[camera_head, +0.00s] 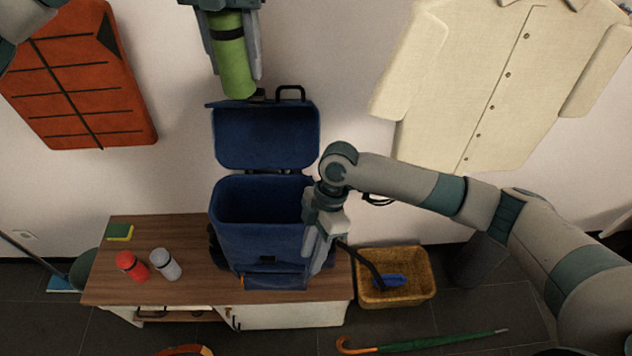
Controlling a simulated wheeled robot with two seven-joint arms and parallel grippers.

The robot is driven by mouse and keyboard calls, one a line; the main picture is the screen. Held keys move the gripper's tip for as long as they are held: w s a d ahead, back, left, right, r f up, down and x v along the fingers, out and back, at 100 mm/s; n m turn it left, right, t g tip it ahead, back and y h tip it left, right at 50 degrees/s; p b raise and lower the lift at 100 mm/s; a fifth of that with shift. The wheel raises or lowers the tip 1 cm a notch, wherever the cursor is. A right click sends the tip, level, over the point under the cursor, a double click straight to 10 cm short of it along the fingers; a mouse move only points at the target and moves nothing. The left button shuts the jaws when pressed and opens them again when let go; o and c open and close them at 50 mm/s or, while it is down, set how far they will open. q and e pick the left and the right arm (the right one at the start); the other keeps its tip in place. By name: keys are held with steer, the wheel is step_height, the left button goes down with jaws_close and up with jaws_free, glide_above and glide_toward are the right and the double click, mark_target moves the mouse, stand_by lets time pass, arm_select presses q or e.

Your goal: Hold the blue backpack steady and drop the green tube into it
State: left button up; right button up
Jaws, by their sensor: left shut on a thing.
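The blue backpack (262,238) stands upright on the wooden cabinet with its flap raised at the back and its top opening facing up. My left gripper (237,72) comes in at the top edge, shut on the green tube (234,62), which has a dark band. The tube hangs nearly upright, above the raised flap in the picture, outside the bag. My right gripper (317,262) points down at the backpack's right side, its fingers at or against it. I cannot tell whether the fingers are open or closed on the fabric.
The wooden cabinet (187,285) also bears a red bottle (131,265), a grey bottle (165,264) and a green-yellow sponge (119,232). A wicker basket (412,257) stands right of it. A green umbrella (430,341) lies on the floor. An orange vest and a cream shirt hang behind.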

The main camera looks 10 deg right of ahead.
steer(key=w+a+r+m+t+h, duration=0.1)
steer(key=w+r+m+t, duration=0.1)
steer(key=w+r+m, duration=0.35)
steer(key=shift+w+d+f+m+t+h, duration=0.3)
steer(key=shift+w+d+m, duration=0.35)
steer(key=shift+w+m, duration=1.75)
steer(key=shift+w+d+f+m+t+h, duration=0.5)
steer(key=shift+w+m, duration=1)
steer(key=shift+m, duration=1.8)
steer(key=shift+w+d+f+m+h, duration=0.15)
steer(key=shift+w+d+m, duration=0.65)
steer(key=shift+w+m, duration=1.6)
steer(key=shift+s+f+m, duration=0.15)
steer(key=shift+s+m, duration=0.2)
steer(key=shift+s, duration=0.1)
step_height(320, 180, down, 12)
steer(key=shift+a, duration=0.1)
jaws_close()
steer(key=shift+r, duration=0.2)
